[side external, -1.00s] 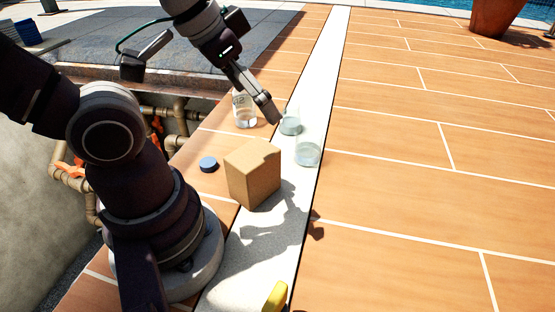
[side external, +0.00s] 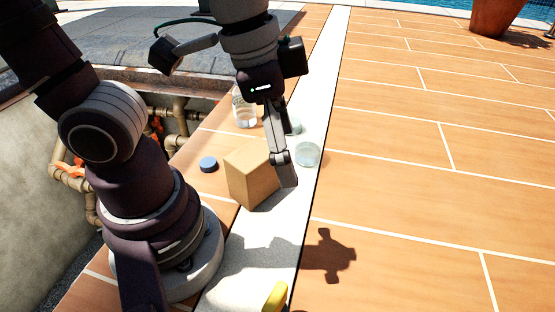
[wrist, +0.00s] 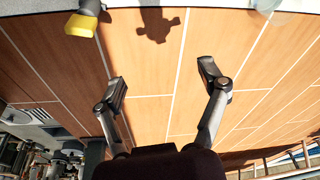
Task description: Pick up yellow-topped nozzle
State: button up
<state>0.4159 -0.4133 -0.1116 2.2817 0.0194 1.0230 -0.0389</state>
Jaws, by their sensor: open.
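The yellow-topped nozzle (side external: 275,296) lies at the bottom edge of the side external view, partly cut off, on the pale stone strip. My gripper (side external: 286,174) is in the air beside the cardboard box in the side view, well apart from the nozzle. In the wrist view my gripper (wrist: 163,82) has its two fingers spread wide with nothing between them.
A cardboard box (side external: 251,176) stands near my gripper. Glass containers (side external: 307,154) and (side external: 245,112) stand behind it, with a blue disc (side external: 208,164) to the left. An open pit with pipes (side external: 180,120) lies left.

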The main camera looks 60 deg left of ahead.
aim_at(275, 297)
jog(key=s+d+m+g, duration=0.1)
jog(key=s+d+m, duration=0.1)
jog(key=s+d+f+m, duration=0.1)
jog(key=s+d+m, duration=0.1)
jog(key=d, duration=0.1)
jog(key=s+d+f+m+g+y, duration=0.1)
jog(key=s+d, duration=0.1)
jog(key=d, duration=0.1)
jog(key=shift+s+m+g, duration=0.1)
jog(key=shift+m+g, duration=0.2)
jog(key=shift+m, duration=0.1)
jog(key=f, duration=1)
jog(key=shift+d+f, duration=0.2)
jog(key=shift+d, duration=0.2)
jog(key=shift+c, duration=0.4)
jog(key=c, duration=1.2)
jog(key=shift+c, duration=0.2)
jog(key=shift+r, duration=0.1)
